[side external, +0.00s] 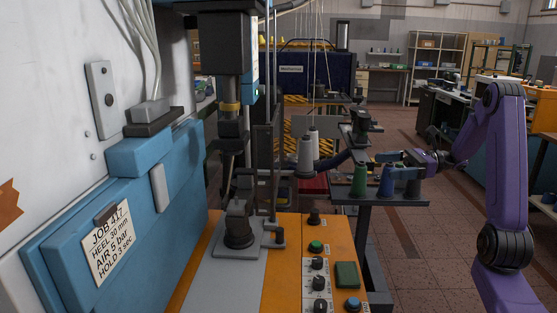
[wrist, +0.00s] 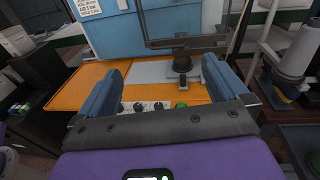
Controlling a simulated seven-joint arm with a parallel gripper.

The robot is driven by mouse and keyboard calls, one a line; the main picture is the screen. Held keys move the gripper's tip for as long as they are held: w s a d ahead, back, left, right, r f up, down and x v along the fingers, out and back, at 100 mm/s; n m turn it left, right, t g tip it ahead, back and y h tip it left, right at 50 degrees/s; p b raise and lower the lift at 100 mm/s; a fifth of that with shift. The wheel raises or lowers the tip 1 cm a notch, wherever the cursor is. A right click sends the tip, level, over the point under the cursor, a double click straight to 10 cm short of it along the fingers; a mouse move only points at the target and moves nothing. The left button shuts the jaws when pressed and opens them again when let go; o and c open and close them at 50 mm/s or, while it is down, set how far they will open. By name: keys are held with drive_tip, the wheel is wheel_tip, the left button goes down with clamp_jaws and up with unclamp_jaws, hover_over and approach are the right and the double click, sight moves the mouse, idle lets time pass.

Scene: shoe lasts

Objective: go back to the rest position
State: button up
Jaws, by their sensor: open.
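The same post (side external: 238,228) stands under the press head in the side external view. Some of the finger area is hard to make out in the side external view.
A press head (side external: 222,45) hangs over the orange table (side external: 287,240). The floor (side external: 440,235) beside the rack is clear.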

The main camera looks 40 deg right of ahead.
drive_tip(key=w+a+m+t, duration=0.1)
drive_tip(key=w+a+t, duration=0.1)
drive_tip(key=w, duration=0.4)
drive_tip(key=shift+w+a+r+m+h, duration=0.2)
drive_tip(key=shift+w+a+m+h, duration=0.15)
drive_tip(key=shift+a, duration=0.45)
drive_tip(key=shift+s+d, duration=0.1)
drive_tip(key=shift+s, duration=0.1)
